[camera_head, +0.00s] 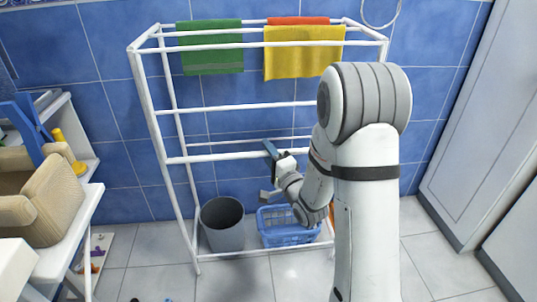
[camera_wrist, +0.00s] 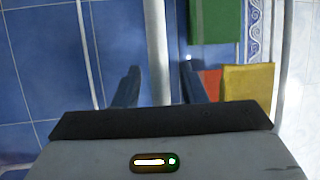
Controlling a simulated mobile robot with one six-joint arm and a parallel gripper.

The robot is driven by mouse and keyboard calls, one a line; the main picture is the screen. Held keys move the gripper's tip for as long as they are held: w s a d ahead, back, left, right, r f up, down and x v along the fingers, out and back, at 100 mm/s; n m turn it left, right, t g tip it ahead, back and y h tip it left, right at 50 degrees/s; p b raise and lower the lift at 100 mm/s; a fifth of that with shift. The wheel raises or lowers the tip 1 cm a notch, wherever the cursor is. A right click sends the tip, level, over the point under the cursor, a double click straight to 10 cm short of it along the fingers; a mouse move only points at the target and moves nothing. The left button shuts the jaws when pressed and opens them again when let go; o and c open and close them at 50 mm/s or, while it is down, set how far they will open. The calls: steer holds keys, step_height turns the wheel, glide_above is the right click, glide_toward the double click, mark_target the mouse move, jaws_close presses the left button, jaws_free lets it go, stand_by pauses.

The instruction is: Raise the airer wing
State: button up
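The white airer (camera_head: 148,95) stands against the blue tiled wall. Its front lower bar (camera_head: 215,157) runs across at mid height; which bars form the wing I cannot tell for certain. My gripper (camera_head: 271,149) is at that bar, toward its right part. In the wrist view my gripper (camera_wrist: 161,78) is open, with two dark blue fingers on either side of a white bar (camera_wrist: 156,35). The bar passes between the fingers, with gaps at both sides; whether it lies fully within their depth I cannot tell.
A green towel (camera_head: 211,47), a yellow towel (camera_head: 303,50) and a red towel (camera_head: 298,20) hang on the top bars. A grey bin (camera_head: 222,226) and a blue basket (camera_head: 280,238) stand underneath. A shelf with a beige basket (camera_head: 42,200) is at left.

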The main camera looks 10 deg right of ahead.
steer(key=shift+c, duration=0.4)
jaws_close()
steer(key=shift+s, duration=0.1)
